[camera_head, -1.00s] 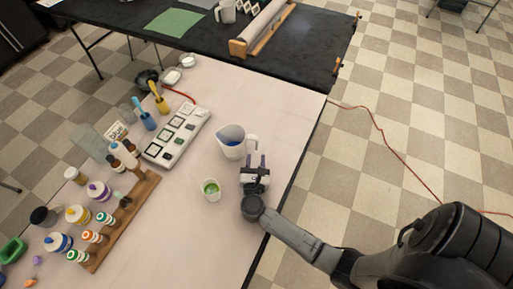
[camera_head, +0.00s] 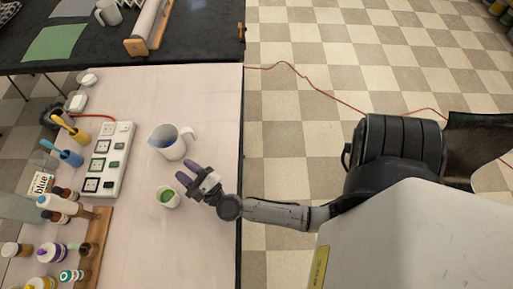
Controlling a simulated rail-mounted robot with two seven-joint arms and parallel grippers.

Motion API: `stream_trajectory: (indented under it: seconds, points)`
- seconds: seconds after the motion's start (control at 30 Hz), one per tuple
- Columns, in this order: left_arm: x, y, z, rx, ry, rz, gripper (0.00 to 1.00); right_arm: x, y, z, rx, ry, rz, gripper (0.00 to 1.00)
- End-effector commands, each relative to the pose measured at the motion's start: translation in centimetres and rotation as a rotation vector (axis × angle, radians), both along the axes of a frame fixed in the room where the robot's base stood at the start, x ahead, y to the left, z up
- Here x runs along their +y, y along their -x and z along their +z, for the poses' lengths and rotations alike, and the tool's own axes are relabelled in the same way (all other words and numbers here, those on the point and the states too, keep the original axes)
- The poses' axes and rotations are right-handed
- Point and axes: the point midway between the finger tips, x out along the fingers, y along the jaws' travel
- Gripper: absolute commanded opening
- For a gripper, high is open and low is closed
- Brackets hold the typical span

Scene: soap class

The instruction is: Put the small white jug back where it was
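A white jug (camera_head: 168,144) with blue inside stands upright on the pale table, its handle on the right side. A smaller white cup (camera_head: 167,199) with green inside stands below it in the picture. I cannot tell for certain which of the two is the task's small jug. My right gripper (camera_head: 187,172) is between them, just right of the cup and below the jug. Its two fingers are apart with nothing seen between them, pointing up and left. It looks clear of the jug; whether it touches the cup is unclear. My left gripper is not in view.
A white panel of framed squares (camera_head: 106,160) lies left of the jug. A wooden rack (camera_head: 98,243) with bottles is at lower left. A black table (camera_head: 190,50) at the back bears a roller and a grey mug (camera_head: 109,13). The pale table's right edge is close to my gripper.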

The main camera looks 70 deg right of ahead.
Motion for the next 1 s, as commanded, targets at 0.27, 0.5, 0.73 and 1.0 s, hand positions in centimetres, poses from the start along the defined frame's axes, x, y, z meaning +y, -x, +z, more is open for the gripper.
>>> stream_trajectory:
  seconds: [0.27, 0.5, 0.73, 1.0]
  points:
    - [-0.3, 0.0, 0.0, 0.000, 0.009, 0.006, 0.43, 7.3, 3.4, 0.6, 0.202, 0.946, 0.467, 0.38]
    - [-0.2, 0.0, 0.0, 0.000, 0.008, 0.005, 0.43, 7.9, 9.9, -3.8, 0.410, 1.742, 0.846, 0.38]
    - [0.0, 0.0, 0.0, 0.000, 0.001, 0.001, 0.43, 3.8, 16.4, -6.4, 0.614, 2.243, 1.207, 0.38]
    - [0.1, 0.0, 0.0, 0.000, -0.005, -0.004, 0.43, 0.2, 20.9, -6.6, 0.756, 2.448, 1.486, 0.38]
